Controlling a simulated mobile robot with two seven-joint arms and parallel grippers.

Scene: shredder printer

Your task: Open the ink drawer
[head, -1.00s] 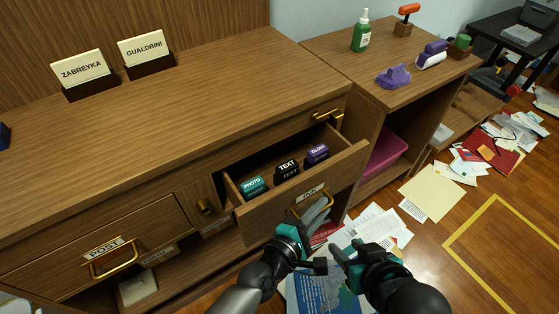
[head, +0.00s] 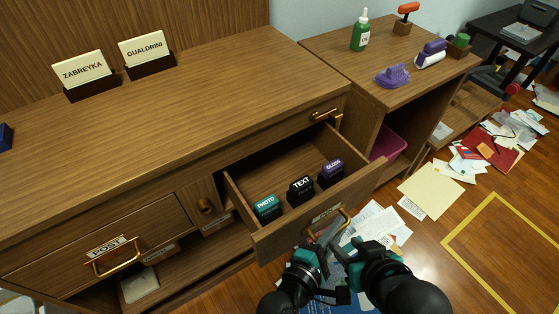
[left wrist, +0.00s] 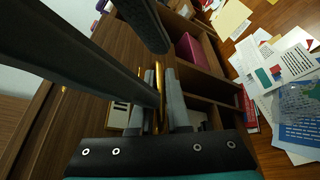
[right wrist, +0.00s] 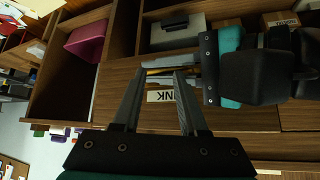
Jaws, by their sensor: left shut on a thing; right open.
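The ink drawer (head: 295,222) is pulled well out of the brown cabinet in the head view. Inside, a teal PHOTO ink (head: 267,207), a black TEXT ink (head: 301,190) and a purple ink (head: 331,172) stand near its front. My left gripper (head: 324,236) is shut on the gold drawer handle (left wrist: 160,78), which shows between its fingers in the left wrist view. My right gripper (right wrist: 158,95) is open and empty, close beside the left one, facing the drawer front with its INK label (right wrist: 160,97). The fingers partly hide the handle in the head view.
The closed POST drawer (head: 105,245) is at left. Name plates (head: 84,72) stand on the cabinet top. A side shelf unit holds a green bottle (head: 361,30), a purple object (head: 392,76) and a pink bin (head: 386,143). Papers (head: 437,187) litter the floor at right.

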